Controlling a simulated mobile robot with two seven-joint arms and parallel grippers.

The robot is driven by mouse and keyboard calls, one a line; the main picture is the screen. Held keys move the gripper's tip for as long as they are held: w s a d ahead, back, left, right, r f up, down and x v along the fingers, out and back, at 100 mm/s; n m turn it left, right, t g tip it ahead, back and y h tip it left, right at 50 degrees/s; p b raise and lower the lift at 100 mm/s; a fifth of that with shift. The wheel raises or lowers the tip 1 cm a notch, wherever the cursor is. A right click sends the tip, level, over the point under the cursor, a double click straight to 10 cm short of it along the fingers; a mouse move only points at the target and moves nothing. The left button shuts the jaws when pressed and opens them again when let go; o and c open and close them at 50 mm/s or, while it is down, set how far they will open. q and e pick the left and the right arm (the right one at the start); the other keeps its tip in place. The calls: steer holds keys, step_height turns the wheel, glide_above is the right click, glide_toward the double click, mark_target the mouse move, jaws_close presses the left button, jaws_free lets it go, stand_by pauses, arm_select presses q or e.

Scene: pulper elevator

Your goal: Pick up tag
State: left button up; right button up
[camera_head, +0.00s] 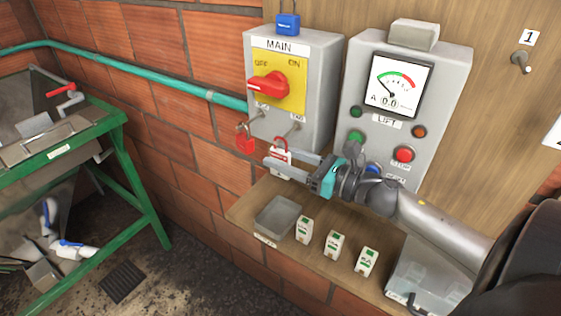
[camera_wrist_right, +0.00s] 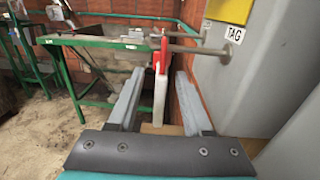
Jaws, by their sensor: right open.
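The tag (camera_head: 281,163) is white with a red top and hangs below the grey MAIN box, at its right peg. It also shows edge-on in the right wrist view (camera_wrist_right: 160,95), below a metal peg (camera_wrist_right: 205,48) beside a TAG label. My right gripper (camera_head: 279,158) is open, and its two fingers point at the tag. In the right wrist view the tag stands between the open fingers (camera_wrist_right: 160,85), with a gap visible on each side. My left gripper is not in view.
A red padlock (camera_head: 245,138) hangs left of the tag. The MAIN box (camera_head: 325,75) and LIFT panel (camera_head: 435,85) stand behind my right gripper. A shelf below holds a grey tray (camera_head: 262,235) and several small white-green blocks (camera_head: 333,244). A green-framed machine (camera_head: 120,165) stands left.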

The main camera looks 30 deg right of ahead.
jaws_close()
stand_by(0.4)
steer(key=shift+r, duration=0.1)
steer(key=shift+r, duration=0.45)
steer(key=shift+s+a+r, duration=0.1)
steer(key=shift+r, duration=0.15)
steer(key=s+a, duration=0.3)
steer(key=a, duration=0.5)
steer(key=s+a, duration=0.3)
steer(key=a, duration=0.5)
steer(key=shift+s+a+p, duration=0.25)
steer(key=shift+s+p, duration=0.15)
